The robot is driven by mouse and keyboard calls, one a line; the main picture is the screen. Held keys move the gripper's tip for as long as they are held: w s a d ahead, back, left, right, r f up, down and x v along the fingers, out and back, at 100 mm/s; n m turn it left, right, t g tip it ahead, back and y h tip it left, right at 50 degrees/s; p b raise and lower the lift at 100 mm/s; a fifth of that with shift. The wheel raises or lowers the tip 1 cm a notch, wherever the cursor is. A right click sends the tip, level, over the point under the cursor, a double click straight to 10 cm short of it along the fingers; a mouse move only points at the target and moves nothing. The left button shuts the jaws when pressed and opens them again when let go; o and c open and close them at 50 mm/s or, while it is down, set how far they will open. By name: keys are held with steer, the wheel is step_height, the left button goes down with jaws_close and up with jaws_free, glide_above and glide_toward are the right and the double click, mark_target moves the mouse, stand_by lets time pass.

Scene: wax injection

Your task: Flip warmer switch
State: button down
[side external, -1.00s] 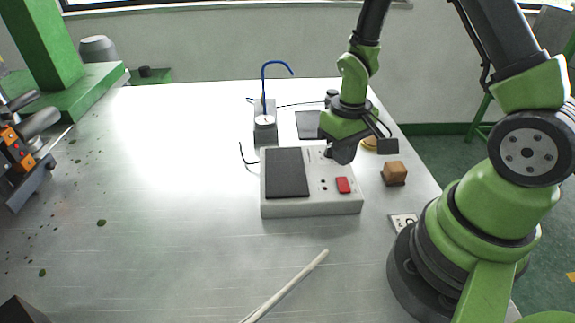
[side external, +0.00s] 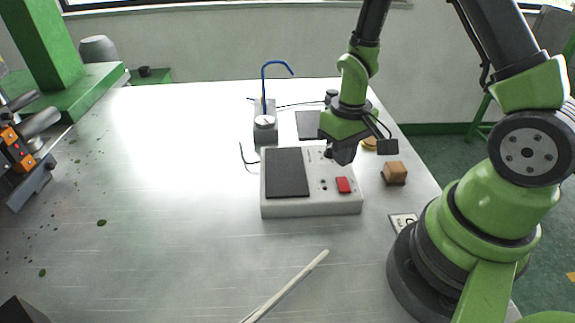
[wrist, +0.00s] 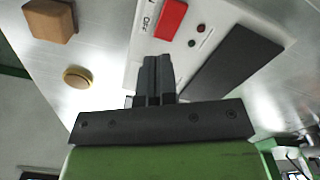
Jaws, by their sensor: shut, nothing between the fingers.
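The warmer (side external: 312,206) is a light grey box with a dark plate (side external: 287,172) on its left part and a red switch (side external: 343,185) on its right part. The red switch also shows in the wrist view (wrist: 171,18), beyond the fingertips, next to ON/OFF-style lettering. My gripper (side external: 330,153) is over the back right part of the warmer, pointing down. In the wrist view my gripper (wrist: 155,62) has its fingers together with nothing between them. The fingertips are apart from the red switch. Whether they touch the panel I cannot tell.
A wooden block (side external: 395,172) stands right of the warmer, with a round brass-coloured piece (side external: 369,145) behind it. A device with a blue hooked tube (side external: 265,122) stands behind the warmer. A pale rod (side external: 290,284) lies in front.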

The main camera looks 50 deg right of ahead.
steer(key=shift+f, duration=1.5)
stand_by(0.5)
steer(key=shift+r, duration=3.55)
step_height(320, 180, up, 11)
steer(key=t, duration=0.3)
glide_above(339, 177)
steer(key=s+a, duration=0.1)
steer(key=a, duration=0.2)
steer(key=s+a+r+m+t+y, duration=0.1)
steer(key=s+a+r+t, duration=0.3)
steer(key=s+r, duration=0.4)
steer(key=shift+s+a+r+y, duration=0.25)
steer(key=shift+a+r+y, duration=0.05)
steer(key=shift+y, duration=0.2)
